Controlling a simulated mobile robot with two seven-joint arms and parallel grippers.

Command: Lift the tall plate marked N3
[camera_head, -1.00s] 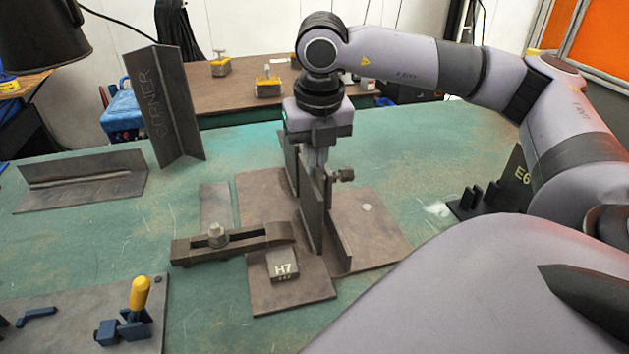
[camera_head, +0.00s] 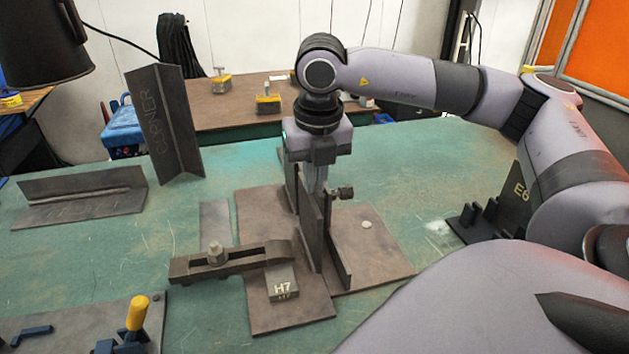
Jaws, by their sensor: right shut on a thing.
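A tall dark plate (camera_head: 309,228) stands upright on the brown base plate of a fixture in the middle of the green table. No N3 mark shows on the side facing me. My right gripper (camera_head: 317,187) points straight down from above and is shut on the upper edge of this tall plate. The fingers partly hide the plate's top, and the plate's lower end is still down among the fixture's upright pieces. I cannot tell whether it touches the base. My left gripper is out of view.
A clamp bar (camera_head: 228,262) and a block marked H7 (camera_head: 282,283) sit just left of the plate. A short upright wall (camera_head: 337,250) stands close on its right. An angle piece marked CORNER (camera_head: 163,125) and a plate marked E6 (camera_head: 519,190) stand farther off.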

